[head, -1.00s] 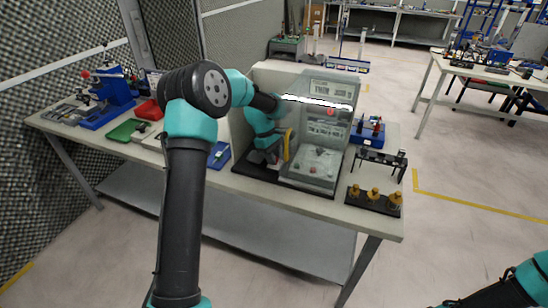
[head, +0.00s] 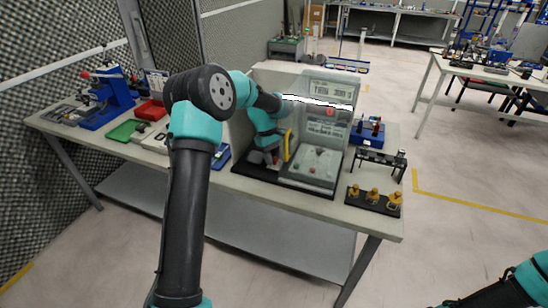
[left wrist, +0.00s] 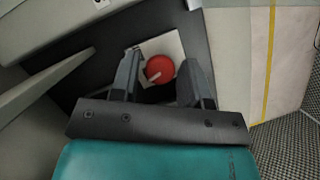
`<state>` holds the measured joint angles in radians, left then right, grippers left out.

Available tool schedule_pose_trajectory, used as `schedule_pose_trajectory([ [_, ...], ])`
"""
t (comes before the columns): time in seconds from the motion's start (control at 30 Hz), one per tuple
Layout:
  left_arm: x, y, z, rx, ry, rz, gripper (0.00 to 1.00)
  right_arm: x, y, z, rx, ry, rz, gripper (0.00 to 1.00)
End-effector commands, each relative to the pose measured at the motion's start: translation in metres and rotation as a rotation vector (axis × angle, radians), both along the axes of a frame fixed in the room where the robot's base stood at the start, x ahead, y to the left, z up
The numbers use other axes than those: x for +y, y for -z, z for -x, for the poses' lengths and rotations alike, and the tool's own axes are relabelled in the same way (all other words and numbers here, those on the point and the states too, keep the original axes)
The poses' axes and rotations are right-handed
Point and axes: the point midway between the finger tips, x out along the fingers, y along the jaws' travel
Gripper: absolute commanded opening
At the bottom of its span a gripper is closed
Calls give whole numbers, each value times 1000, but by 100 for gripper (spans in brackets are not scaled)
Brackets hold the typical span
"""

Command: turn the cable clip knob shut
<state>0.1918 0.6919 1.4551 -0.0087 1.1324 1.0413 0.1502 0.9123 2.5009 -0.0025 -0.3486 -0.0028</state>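The red round knob (left wrist: 160,69) has a pale pointer mark and sits on a white square plate (left wrist: 171,45) in the left wrist view. I take it for the cable clip knob. My left gripper (left wrist: 161,80) is open, with one dark finger on each side of the knob. I cannot tell whether the fingers touch it. In the head view my left gripper (head: 268,156) reaches down inside the left part of a walled enclosure, and the knob there is hidden or too small to make out. My right gripper is out of view.
The enclosure has a clear front panel (head: 325,125) and a yellow handle (head: 287,145) close beside my left gripper. A black rack with brass pieces (head: 374,200) stands at the bench's right front.

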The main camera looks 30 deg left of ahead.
Motion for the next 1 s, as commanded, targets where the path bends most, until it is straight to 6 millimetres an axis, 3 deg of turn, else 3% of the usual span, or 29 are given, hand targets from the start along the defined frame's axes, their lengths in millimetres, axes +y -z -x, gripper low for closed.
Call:
schedule_pose_trajectory([
  [0.13, 0, 0, 0, 0, 0, 0, 55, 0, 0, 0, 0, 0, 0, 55],
  [0.53, 3, -8, -1, 0, 0, 0, 55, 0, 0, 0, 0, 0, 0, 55],
  [0.77, 15, -39, -6, -3, -1, -1, 55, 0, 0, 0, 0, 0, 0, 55],
  [1.0, 32, -82, -12, -3, -1, -1, 55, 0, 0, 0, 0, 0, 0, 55],
])
